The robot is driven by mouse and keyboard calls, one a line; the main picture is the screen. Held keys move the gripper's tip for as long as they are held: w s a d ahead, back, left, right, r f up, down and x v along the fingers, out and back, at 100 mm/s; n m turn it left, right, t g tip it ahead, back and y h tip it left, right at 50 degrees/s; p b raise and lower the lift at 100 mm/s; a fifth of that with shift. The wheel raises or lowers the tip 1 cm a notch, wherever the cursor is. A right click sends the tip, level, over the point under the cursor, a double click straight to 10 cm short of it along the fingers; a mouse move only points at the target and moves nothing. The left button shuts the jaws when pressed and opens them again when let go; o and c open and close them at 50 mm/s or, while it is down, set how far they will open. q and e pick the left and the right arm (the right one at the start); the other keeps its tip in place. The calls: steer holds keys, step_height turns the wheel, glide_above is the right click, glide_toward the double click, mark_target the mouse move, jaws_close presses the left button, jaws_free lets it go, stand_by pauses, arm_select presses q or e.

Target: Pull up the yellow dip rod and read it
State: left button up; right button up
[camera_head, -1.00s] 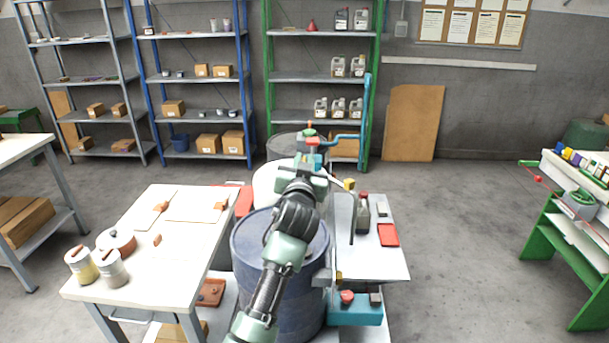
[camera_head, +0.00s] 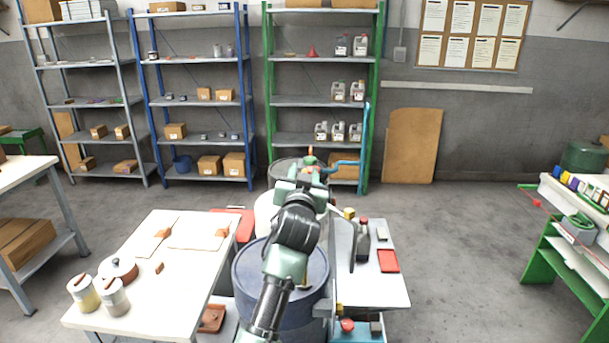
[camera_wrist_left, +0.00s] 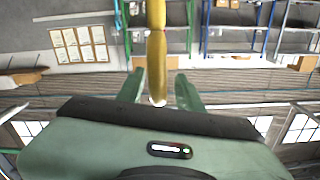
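The yellow dip rod (camera_wrist_left: 156,35) shows in the left wrist view, running from the top edge to an end between the two green fingers of my left gripper (camera_wrist_left: 160,82). The fingers stand either side of it with visible gaps, wider on the right. In the head view my left gripper (camera_head: 310,172) reaches out beyond the blue drum (camera_head: 252,272), beside a teal pipe (camera_head: 345,164). My own arm hides most of the rod there. My right gripper is not in view.
A bench (camera_head: 385,285) with a bottle and a red box is on the right. Shelves line the back wall. The floor at right is clear up to a green-framed bench (camera_head: 545,265).

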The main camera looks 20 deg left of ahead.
arm_select(q)
steer(key=shift+s+d+f, duration=0.1)
steer(key=shift+s+d+f, duration=0.1)
steer(key=shift+s, duration=0.15)
steer(key=b+v, duration=0.2)
steer(key=v, duration=0.5)
steer(key=shift+b, duration=0.4)
